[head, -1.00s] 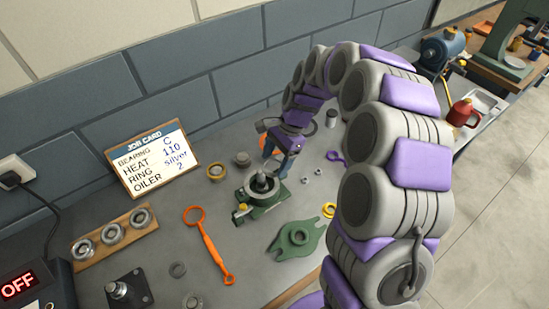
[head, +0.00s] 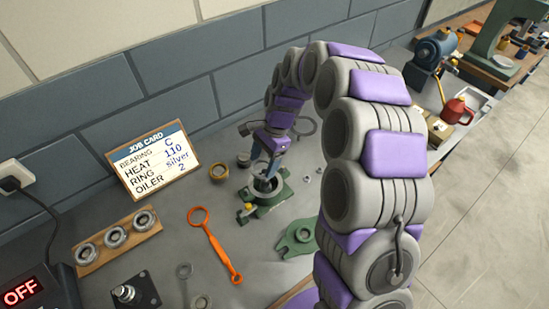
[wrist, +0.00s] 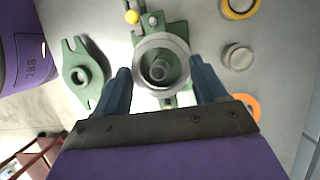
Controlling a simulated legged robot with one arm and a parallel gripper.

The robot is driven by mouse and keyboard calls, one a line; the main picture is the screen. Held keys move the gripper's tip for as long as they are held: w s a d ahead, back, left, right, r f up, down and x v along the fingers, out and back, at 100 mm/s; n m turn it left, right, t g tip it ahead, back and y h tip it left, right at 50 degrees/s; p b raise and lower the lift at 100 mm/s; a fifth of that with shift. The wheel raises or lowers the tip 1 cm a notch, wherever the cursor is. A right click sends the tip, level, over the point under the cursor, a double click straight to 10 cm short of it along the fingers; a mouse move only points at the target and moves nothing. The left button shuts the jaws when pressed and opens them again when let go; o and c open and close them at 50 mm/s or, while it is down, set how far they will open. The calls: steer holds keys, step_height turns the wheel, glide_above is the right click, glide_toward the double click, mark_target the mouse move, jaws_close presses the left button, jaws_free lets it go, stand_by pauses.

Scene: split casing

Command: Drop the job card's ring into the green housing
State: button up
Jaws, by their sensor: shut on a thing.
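I cannot tell how far the ring is above or in the housing.
A green flanged cover (head: 298,238) lies right of the housing. A brass ring (head: 218,172) and a grey round part (head: 244,160) lie behind left. An orange spanner (head: 214,245) lies front left, near a wooden rack (head: 90,262) of bearings. A heater reads OFF (head: 22,291).

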mark_target(251, 168)
steer(key=shift+d+r+p, duration=0.2)
steer(key=shift+d+p, duration=0.35)
steer(key=shift+d, duration=0.35)
steer(key=a, duration=0.5)
steer(key=shift+a+f+p, duration=0.25)
steer(key=shift+a+p, duration=0.05)
steer(key=shift+a, duration=0.15)
steer(key=d, duration=0.3)
steer(key=shift+d+r, duration=0.2)
steer(key=shift+d, duration=0.2)
steer(key=shift+a+p, duration=0.15)
steer(key=shift+p, duration=0.3)
steer(key=shift+a+f, duration=0.2)
steer(key=shift+a, duration=1.1)
steer(key=shift+d+r+p, duration=0.1)
steer(key=shift+d+p, duration=0.45)
steer(key=shift+d, duration=2.1)
steer(key=shift+a, duration=0.4)
steer(key=shift+a+f, duration=0.3)
steer(key=shift+f, duration=0.1)
steer(key=shift+d+f, duration=0.55)
steer(key=shift+f, duration=0.15)
steer(key=shift+a+f, duration=0.4)
steer(key=shift+f, duration=0.45)
steer(key=shift+d+f, duration=0.25)
steer(key=shift+f, duration=0.3)
steer(key=shift+a+f, duration=0.15)
steer(key=shift+f, duration=0.45)
